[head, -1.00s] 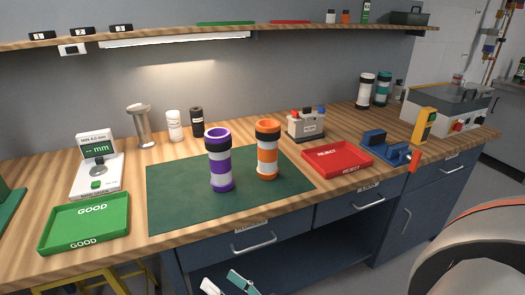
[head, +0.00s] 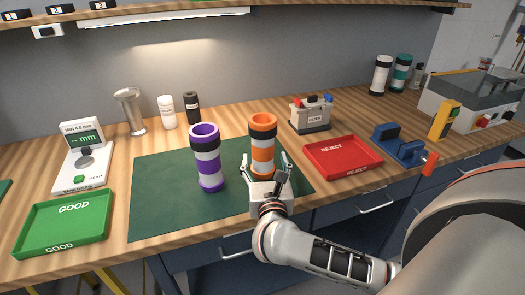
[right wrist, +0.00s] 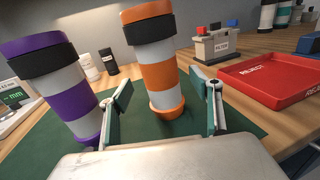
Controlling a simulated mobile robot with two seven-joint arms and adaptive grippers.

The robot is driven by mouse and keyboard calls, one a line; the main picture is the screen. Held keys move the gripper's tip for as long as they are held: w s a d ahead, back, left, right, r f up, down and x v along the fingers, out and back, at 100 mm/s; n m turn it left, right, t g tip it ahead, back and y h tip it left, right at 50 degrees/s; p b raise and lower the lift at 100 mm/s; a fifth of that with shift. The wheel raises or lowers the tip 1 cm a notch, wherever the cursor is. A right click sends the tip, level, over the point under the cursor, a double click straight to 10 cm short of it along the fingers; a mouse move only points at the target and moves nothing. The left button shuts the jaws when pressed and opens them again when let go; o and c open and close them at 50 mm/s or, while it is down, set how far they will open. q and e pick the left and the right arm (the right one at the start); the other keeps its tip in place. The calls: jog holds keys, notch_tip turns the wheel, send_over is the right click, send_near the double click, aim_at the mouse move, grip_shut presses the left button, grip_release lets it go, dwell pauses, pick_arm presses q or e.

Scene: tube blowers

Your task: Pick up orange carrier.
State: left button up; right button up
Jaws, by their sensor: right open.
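The orange carrier (head: 263,143) is an upright cylinder with orange, black and white bands, standing on the green mat (head: 155,215). My right gripper (head: 266,163) is open, in front of the orange carrier with its fingers pointing at it. In the right wrist view, the orange carrier (right wrist: 155,70) stands beyond and between the two open fingers (right wrist: 165,110); contact is not visible. The purple carrier (head: 207,160) stands upright just to the left; it also shows in the right wrist view (right wrist: 60,88), close to the left finger. My left gripper is not in view.
A red REJECT tray (head: 343,171) lies to the right and a green GOOD tray (head: 64,242) to the left. A filter box (head: 311,117) stands behind right. The mat's left part is clear.

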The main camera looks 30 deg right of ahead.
aim_at(264, 153)
jog(key=x, duration=0.6)
jog(key=shift+r+p, duration=0.35)
jog(key=shift+p, duration=0.05)
jog(key=c, duration=1.4)
